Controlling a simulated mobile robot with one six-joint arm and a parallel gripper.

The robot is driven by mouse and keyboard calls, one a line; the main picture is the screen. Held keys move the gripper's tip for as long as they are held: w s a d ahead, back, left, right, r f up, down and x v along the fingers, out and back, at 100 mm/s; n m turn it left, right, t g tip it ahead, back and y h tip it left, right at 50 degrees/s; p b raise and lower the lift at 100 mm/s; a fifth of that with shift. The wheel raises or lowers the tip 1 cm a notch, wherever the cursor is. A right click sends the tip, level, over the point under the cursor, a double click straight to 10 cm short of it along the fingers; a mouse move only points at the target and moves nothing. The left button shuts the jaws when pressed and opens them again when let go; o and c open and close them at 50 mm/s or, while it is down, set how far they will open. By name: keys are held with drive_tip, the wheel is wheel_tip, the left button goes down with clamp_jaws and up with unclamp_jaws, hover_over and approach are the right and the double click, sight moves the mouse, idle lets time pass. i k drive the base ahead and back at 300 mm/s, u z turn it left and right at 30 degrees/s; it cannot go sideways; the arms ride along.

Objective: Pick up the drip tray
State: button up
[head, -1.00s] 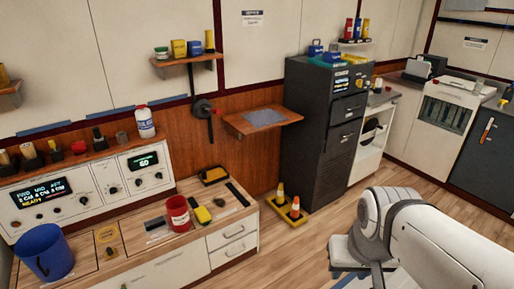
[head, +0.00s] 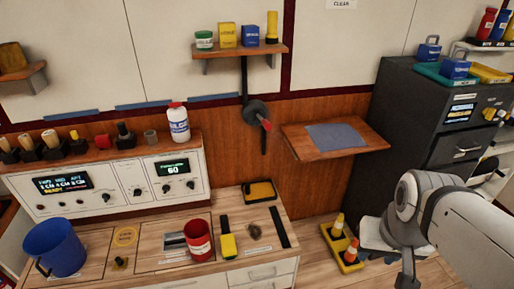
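No object is clearly marked as the drip tray. A shallow black tray with a yellow inside (head: 259,191) lies at the back of the wooden bench, against the wood panel. Other tray-like things are a teal tray (head: 432,72) and a yellow tray (head: 490,74) on top of the dark cabinet. My arm shows at the right, in front of the cabinet. Its gripper fingers cannot be made out, and nothing held is visible.
On the bench (head: 105,240) stand a blue bucket (head: 55,247), a red can (head: 198,240) and a yellow-black tool (head: 227,240). A wooden wall shelf (head: 300,145) juts out left of the dark cabinet (head: 400,120).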

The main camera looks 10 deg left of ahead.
sight(257, 192)
drive_tip(key=u, duration=0.35)
drive_tip(key=i, duration=0.65)
drive_tip(key=u, duration=0.4)
drive_tip(key=k, duration=0.9)
drive_tip(key=u, duration=0.15)
drive_tip(key=i, duration=0.9)
drive_tip(key=z, duration=0.05)
